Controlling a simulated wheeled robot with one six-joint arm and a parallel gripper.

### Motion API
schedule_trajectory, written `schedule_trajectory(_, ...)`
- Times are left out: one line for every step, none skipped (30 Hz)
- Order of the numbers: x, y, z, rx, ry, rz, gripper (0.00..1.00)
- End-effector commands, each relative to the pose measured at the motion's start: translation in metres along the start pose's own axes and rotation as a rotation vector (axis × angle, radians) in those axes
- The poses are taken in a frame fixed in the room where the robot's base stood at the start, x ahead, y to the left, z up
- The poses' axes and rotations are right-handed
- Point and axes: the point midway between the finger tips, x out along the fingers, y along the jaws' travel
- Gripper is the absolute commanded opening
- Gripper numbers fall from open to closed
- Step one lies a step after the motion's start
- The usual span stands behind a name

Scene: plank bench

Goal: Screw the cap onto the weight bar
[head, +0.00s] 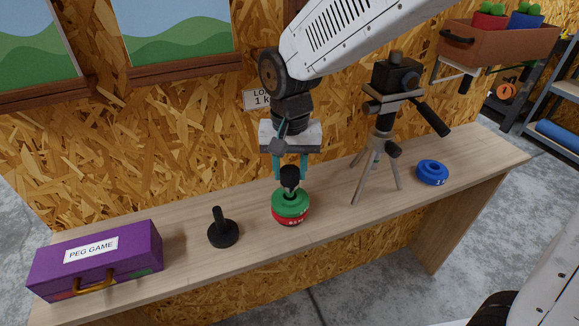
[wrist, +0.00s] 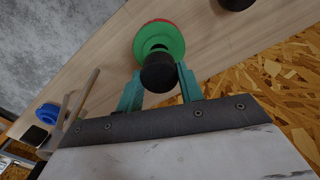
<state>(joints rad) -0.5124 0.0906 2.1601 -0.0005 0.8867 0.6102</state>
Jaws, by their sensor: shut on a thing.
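My gripper (head: 290,176) points straight down over the bench, its teal fingers shut on a black cap (head: 290,174). The cap is right above a green weight disc (head: 291,201), which lies on a red weight disc (head: 292,219). The weight bar through these discs is mostly hidden by the cap and the discs. I cannot tell whether the cap touches the bar's top. In the wrist view the cap (wrist: 158,73) sits between the fingertips and overlaps the green disc (wrist: 147,43).
A purple peg game case (head: 130,262) lies at the far left. A tripod with a camera (head: 378,155) stands close on the right, with a blue disc (head: 432,172) beyond it. The board wall is behind.

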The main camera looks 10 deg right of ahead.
Motion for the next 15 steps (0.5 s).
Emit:
schedule_trajectory(0.0024,0.0023,0.0037,-0.001,-0.012,0.008,0.11)
schedule_trajectory(0.0025,0.0023,0.0038,0.002,-0.012,0.008,0.11)
schedule_trajectory(0.0025,0.0024,0.0039,0.014,-0.012,0.008,0.11)
schedule_trajectory(0.0026,0.0025,0.0040,0.036,-0.012,0.008,0.11)
schedule_trajectory(0.0027,0.0026,0.0041,0.064,-0.013,0.009,0.11)
schedule_trajectory(0.0028,0.0028,0.0042,0.110,-0.013,0.009,0.11)
schedule_trajectory(0.0029,0.0029,0.0043,0.143,-0.013,0.009,0.11)
schedule_trajectory(0.0030,0.0030,0.0043,0.173,-0.013,0.010,0.11)
schedule_trajectory(0.0031,0.0032,0.0044,0.206,-0.013,0.010,0.11)
schedule_trajectory(0.0032,0.0033,0.0045,0.226,-0.013,0.010,0.11)
schedule_trajectory(0.0033,0.0033,0.0045,0.239,-0.013,0.011,0.11)
schedule_trajectory(0.0033,0.0034,0.0046,0.249,-0.013,0.011,0.11)
schedule_trajectory(0.0034,0.0034,0.0046,0.251,-0.013,0.011,0.11)
schedule_trajectory(0.0034,0.0034,0.0046,0.251,-0.013,0.011,0.11)
schedule_trajectory(0.0035,0.0034,0.0047,0.250,-0.013,0.011,0.11)
